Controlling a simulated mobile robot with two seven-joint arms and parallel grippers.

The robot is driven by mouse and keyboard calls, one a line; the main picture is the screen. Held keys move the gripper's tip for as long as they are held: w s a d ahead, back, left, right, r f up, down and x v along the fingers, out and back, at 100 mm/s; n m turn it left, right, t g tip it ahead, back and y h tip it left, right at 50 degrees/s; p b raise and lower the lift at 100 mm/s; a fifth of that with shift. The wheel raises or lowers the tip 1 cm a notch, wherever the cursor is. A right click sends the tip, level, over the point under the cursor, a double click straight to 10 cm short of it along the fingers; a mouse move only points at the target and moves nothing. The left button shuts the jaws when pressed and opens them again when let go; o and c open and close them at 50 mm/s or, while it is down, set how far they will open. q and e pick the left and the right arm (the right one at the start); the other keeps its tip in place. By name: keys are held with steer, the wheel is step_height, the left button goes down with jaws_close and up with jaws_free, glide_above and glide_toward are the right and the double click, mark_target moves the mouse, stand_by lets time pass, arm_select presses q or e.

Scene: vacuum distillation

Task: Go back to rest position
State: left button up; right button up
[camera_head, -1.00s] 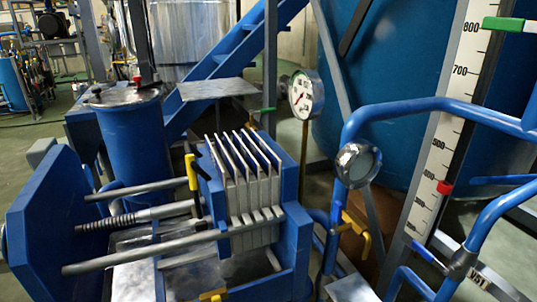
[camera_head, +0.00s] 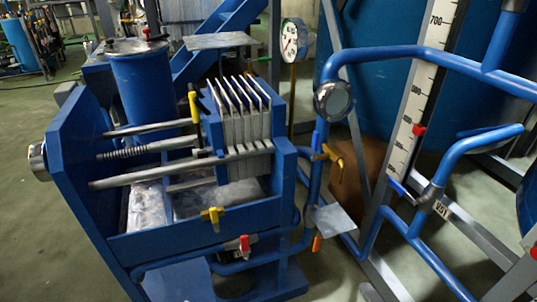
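Neither of my grippers shows in the head view, and no part of my arms is visible. The view holds only plant equipment. A blue filter press (camera_head: 80,180) with several pale upright plates (camera_head: 243,110) and steel rods stands at the left and middle. I cannot tell what either gripper holds or whether it is open.
Blue pipes (camera_head: 440,62) with a round sight glass (camera_head: 333,100) and a pressure gauge (camera_head: 292,40) stand right of the press. A numbered scale (camera_head: 412,110) and a large blue tank (camera_head: 385,75) stand behind. Yellow and red valve handles stick out. Green floor (camera_head: 40,225) is clear at left.

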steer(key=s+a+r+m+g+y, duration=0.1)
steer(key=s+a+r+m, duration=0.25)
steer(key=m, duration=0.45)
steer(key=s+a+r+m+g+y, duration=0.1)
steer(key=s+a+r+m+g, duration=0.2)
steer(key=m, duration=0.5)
arm_select(q)
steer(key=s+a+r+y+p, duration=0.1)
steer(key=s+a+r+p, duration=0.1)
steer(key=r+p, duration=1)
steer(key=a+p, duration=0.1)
steer(key=p, duration=0.4)
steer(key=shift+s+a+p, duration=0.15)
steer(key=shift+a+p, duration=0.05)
steer(key=shift+p, duration=0.2)
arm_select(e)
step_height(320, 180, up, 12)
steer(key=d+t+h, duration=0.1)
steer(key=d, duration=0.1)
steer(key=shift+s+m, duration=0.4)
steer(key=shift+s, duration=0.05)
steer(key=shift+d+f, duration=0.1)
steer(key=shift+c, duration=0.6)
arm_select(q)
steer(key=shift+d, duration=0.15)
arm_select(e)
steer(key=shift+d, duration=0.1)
